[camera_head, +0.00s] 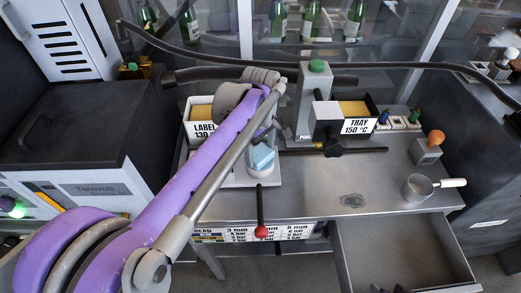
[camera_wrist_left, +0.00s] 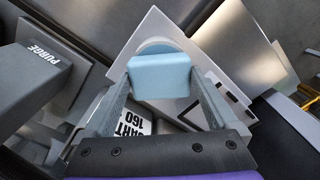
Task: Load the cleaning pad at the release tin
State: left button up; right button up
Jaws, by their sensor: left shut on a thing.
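A light blue cleaning pad (camera_head: 263,156) is at the end of my purple left arm, above the middle-left of the steel bench. My left gripper (camera_head: 266,145) is shut on it. In the left wrist view the pad (camera_wrist_left: 160,76) sits between the two grey fingers. Just beyond the pad, a pale round rim (camera_wrist_left: 158,46) on a light square plate is partly covered by it; I cannot tell if this is the release tin. Whether the pad touches anything below is hidden. My right gripper is not in view.
A LABEL box (camera_head: 201,129) and a TRAY 150 °C box (camera_head: 345,125) stand near. A red-knobbed lever (camera_head: 261,232) sticks out in front. A small metal pot (camera_head: 418,187) stands at right above an open drawer (camera_head: 400,250). A PURGE block (camera_wrist_left: 38,65) is at left in the wrist view.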

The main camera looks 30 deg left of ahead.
aim_at(260, 154)
pick_arm(q)
jog(key=shift+r+p, duration=2.4)
jog(key=shift+r, duration=1.15)
jog(key=shift+f, duration=0.1)
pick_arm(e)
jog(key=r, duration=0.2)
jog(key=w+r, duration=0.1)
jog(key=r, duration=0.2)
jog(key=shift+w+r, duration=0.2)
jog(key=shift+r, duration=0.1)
pick_arm(q)
jog(key=shift+s, duration=0.1)
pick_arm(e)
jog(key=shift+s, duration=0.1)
